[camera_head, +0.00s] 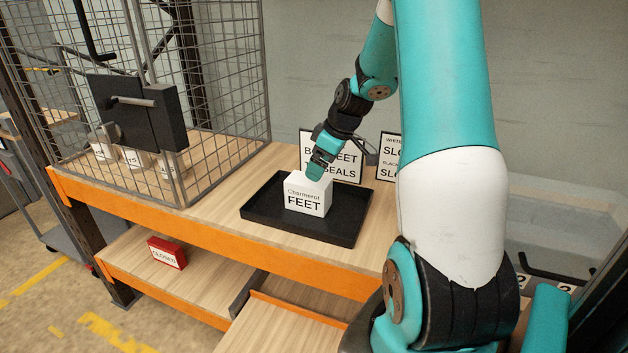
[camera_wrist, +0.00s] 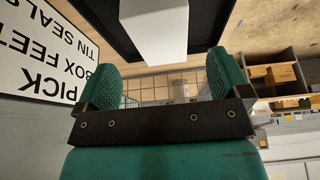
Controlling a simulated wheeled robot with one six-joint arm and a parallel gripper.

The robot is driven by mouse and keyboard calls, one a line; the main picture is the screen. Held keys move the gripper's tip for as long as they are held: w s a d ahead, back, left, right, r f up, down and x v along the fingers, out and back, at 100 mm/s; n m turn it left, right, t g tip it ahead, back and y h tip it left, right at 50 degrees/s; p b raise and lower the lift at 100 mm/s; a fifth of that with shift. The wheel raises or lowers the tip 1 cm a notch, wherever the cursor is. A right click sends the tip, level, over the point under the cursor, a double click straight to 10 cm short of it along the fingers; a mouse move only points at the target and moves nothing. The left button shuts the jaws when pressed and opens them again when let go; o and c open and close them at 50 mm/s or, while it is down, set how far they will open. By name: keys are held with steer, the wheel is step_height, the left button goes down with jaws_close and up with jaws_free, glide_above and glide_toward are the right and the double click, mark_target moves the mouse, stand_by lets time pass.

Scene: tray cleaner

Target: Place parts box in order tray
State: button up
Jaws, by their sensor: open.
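The white parts box (camera_head: 306,196), labelled "FEET", sits upright in the black order tray (camera_head: 264,221) on the wooden bench. My gripper (camera_head: 318,174) is just above and behind the box's top in the head view. In the wrist view my gripper (camera_wrist: 167,78) has its two green fingers spread wide with nothing between them. The box (camera_wrist: 153,30) shows beyond the fingertips there, apart from both fingers. The dark tray (camera_wrist: 98,28) is around it. The fingertips are partly hidden behind the box in the head view.
Signs (camera_head: 345,170) stand behind the tray; one is close to my gripper in the wrist view (camera_wrist: 40,60). A red "CLOSED" box (camera_head: 167,252) lies on the lower shelf.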

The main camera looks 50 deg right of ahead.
steer(key=v, duration=0.3)
steer(key=shift+r, duration=0.15)
steer(key=s+a+r+n+g+y, duration=0.1)
steer(key=a+r, duration=0.2)
steer(key=a, duration=1)
steer(key=s+a+r+n+g+y, duration=0.1)
steer(key=a+r, duration=0.2)
steer(key=a, duration=0.9)
steer(key=s+a+r+n+g, duration=0.1)
steer(key=s+a+g, duration=0.1)
steer(key=s+a, duration=1.2)
steer(key=shift+s+y, duration=0.4)
steer(key=shift+s, duration=0.8)
steer(key=shift+a, duration=0.15)
